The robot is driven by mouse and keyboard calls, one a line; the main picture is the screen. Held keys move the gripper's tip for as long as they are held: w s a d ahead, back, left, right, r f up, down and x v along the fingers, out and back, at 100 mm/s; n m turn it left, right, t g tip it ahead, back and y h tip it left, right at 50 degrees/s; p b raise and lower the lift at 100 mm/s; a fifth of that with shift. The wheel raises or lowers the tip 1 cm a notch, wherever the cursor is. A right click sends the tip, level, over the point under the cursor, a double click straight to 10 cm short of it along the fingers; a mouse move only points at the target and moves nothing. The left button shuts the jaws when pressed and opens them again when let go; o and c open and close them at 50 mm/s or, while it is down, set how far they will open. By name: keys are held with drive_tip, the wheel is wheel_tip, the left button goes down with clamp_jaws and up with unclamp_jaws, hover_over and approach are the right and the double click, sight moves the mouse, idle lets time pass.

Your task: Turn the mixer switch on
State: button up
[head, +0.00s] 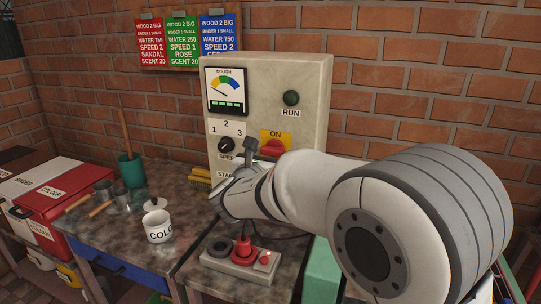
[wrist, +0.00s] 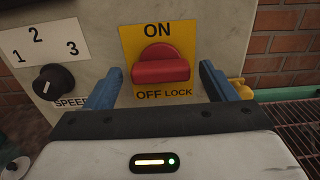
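The mixer switch is a red rotary handle (wrist: 160,68) on a yellow plate (wrist: 130,40) marked ON above and OFF LOCK below. Its grip lies roughly horizontal. In the head view the red handle (head: 273,148) shows on the front of the cream mixer panel (head: 315,85), partly behind my arm. My gripper (wrist: 162,84) is open, with one blue finger to the left of the handle and one to the right. I see gaps between both fingers and the handle. In the head view my gripper (head: 252,149) is just left of the switch.
A speed knob (wrist: 53,82) is left of the switch, and a green RUN button (head: 291,98) is above right.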

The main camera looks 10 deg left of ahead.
drive_tip(key=shift+d, duration=0.1)
drive_tip(key=c, duration=0.9)
drive_tip(key=shift+f+m+b, duration=0.15)
drive_tip(key=shift+m+b, duration=0.15)
drive_tip(key=shift+b, duration=0.4)
drive_tip(key=m+b, duration=1.7)
drive_tip(key=b, duration=0.7)
drive_tip(key=shift+b, duration=0.35)
drive_tip(key=shift+m, duration=0.3)
